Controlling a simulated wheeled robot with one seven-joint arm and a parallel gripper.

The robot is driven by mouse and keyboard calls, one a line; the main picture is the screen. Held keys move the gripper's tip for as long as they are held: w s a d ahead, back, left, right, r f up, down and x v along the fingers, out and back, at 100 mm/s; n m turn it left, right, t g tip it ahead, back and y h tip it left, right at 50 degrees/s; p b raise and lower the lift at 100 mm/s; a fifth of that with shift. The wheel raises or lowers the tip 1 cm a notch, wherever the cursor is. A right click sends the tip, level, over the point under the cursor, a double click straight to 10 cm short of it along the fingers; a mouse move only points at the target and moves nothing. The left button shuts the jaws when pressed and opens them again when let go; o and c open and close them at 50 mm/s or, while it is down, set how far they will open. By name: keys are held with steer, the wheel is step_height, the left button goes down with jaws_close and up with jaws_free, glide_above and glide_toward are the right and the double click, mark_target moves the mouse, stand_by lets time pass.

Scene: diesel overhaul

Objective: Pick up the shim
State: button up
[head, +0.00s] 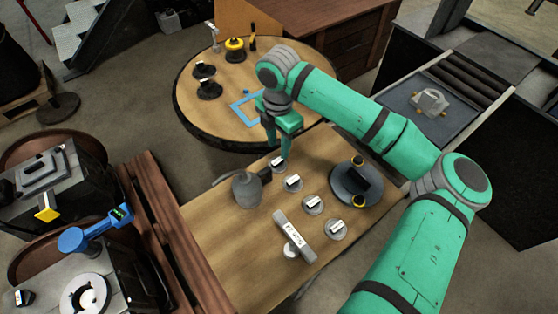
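Several small round grey discs with white labels lie on the wooden table (222,265); the labels are too small to read, so I cannot tell which one is the shim. One labelled disc (278,165) is at the far edge, others are a second disc (292,184), a third disc (313,206) and a disc nearer the right front (336,230). My gripper (280,153) points down just above or beside the far disc, its two fingers apart. Nothing shows between them. I cannot tell whether a fingertip touches that disc.
A grey oil can (247,190) stands close left of the discs. A pale labelled bar (295,236) lies at the front. A dark round base with yellow knobs (352,186) is at right. A round table (205,112) with a blue square outline (240,110) stands behind.

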mark_target(278, 160)
steer(key=shift+s+a+f, duration=0.25)
steer(key=shift+a+f, duration=0.15)
steer(key=shift+f, duration=0.25)
steer(key=shift+w+d+f, duration=0.15)
steer(key=shift+f, duration=1.15)
steer(key=shift+w+d+f, duration=0.1)
steer(key=shift+d+f, duration=0.05)
steer(key=shift+f, duration=1.15)
steer(key=shift+c, duration=0.7)
jaws_close()
